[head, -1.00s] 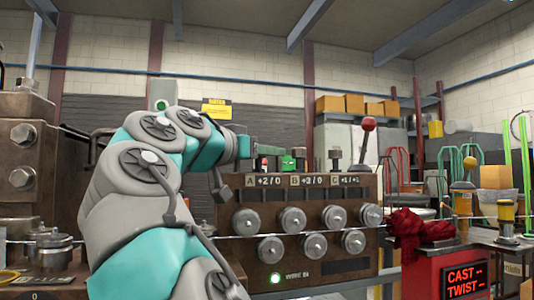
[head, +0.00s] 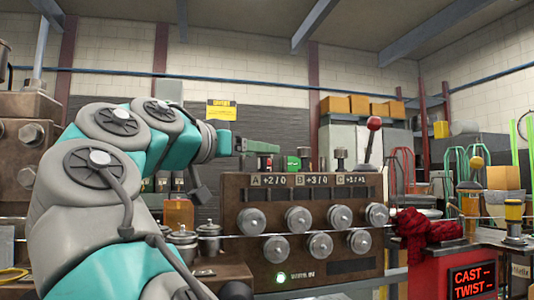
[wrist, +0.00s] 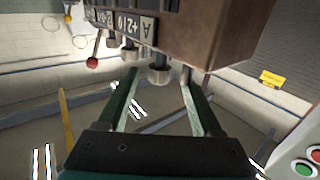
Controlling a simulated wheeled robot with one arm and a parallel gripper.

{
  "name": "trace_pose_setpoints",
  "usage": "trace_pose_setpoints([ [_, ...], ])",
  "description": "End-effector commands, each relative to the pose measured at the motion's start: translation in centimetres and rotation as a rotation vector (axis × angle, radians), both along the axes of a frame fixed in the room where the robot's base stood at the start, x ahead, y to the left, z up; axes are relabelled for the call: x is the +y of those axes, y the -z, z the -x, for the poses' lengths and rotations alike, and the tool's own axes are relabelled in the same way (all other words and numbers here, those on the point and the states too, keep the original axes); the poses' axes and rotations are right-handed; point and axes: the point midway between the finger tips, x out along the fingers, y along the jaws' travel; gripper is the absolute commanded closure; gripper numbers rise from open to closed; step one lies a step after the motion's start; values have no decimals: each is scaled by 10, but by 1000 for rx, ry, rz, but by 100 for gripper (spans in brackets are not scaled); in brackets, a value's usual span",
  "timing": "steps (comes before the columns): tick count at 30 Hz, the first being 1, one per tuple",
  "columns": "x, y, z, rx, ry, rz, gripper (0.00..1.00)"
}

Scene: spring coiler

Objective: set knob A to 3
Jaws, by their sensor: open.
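The spring coiler's control box (head: 300,206) carries a label strip, with plate A (head: 269,180) reading about "+2/0". Plate A also shows upside down in the wrist view (wrist: 135,28). Short dark knobs stand along the box's top edge. The one nearest plate A, knob A (wrist: 158,74), appears between and just beyond my gripper's fingertips in the wrist view. My gripper (wrist: 160,86) is open, with its two green fingers apart and nothing held. In the head view my gripper (head: 262,147) is above the box's left end and hides knob A. The knob's setting cannot be read.
A red-balled lever (head: 374,124) rises at the box's right end. Knobs B (head: 305,154) and C (head: 340,156) stand close by. Rollers (head: 251,220) with a wire cover the front face. A red display stand (head: 472,277) is at right.

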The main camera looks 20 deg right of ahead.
Motion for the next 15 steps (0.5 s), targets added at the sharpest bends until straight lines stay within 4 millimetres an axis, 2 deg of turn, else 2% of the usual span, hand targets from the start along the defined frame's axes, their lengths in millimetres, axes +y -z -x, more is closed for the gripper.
trace_pose_setpoints([
  [5,17,-1,13,-1,-1,-1,33],
  [15,17,-2,13,-2,-1,3,33],
])
